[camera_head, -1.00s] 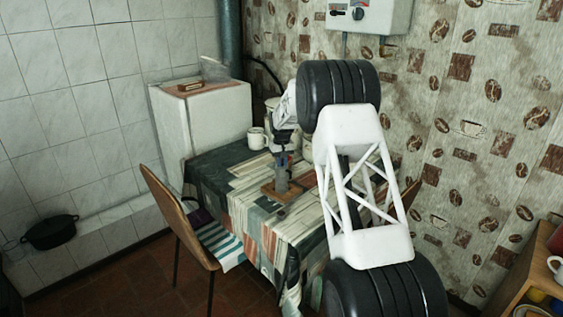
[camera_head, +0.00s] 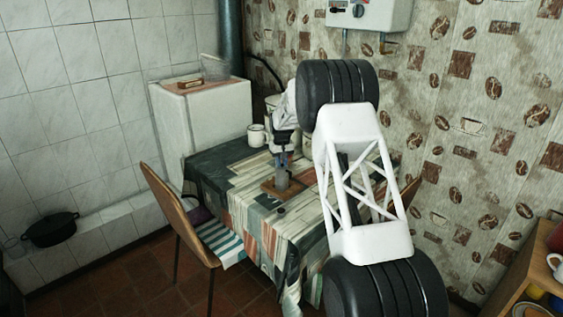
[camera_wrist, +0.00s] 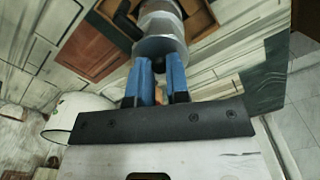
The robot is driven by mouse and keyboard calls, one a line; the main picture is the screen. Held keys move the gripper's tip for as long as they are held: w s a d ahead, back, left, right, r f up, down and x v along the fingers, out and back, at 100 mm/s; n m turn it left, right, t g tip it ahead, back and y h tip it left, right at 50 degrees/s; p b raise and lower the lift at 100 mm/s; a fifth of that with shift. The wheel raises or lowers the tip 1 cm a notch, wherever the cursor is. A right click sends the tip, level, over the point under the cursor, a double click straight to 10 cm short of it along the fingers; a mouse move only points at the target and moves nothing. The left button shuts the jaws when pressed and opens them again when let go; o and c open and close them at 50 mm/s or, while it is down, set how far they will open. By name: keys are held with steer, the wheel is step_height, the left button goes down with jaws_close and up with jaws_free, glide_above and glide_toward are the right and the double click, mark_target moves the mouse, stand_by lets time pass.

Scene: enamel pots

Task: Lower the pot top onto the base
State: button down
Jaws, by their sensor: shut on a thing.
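In the wrist view, my gripper (camera_wrist: 160,75) has its two blue fingers shut on the small dark knob of the grey metal pot top (camera_wrist: 158,47). More grey faceted metal shows just beyond it. I cannot tell in that view where the top ends and the base begins. In the head view, the grey pot (camera_head: 282,180) is small and stands upright over a wooden tray (camera_head: 268,190) on the table, with my gripper (camera_head: 281,163) directly above it. The base is not clearly separate from the top there, and any gap is too small to tell.
A white mug (camera_head: 256,135) stands at the back left of the table (camera_head: 215,160). A small dark round thing (camera_head: 280,210) lies in front of the tray. A chair (camera_head: 180,215) stands at the table's left side. The table's front is mostly clear.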

steer(key=shift+f, duration=0.5)
stand_by(0.4)
steer(key=c, duration=1)
jaws_free()
steer(key=shift+r, duration=0.1)
steer(key=shift+r, duration=3.8)
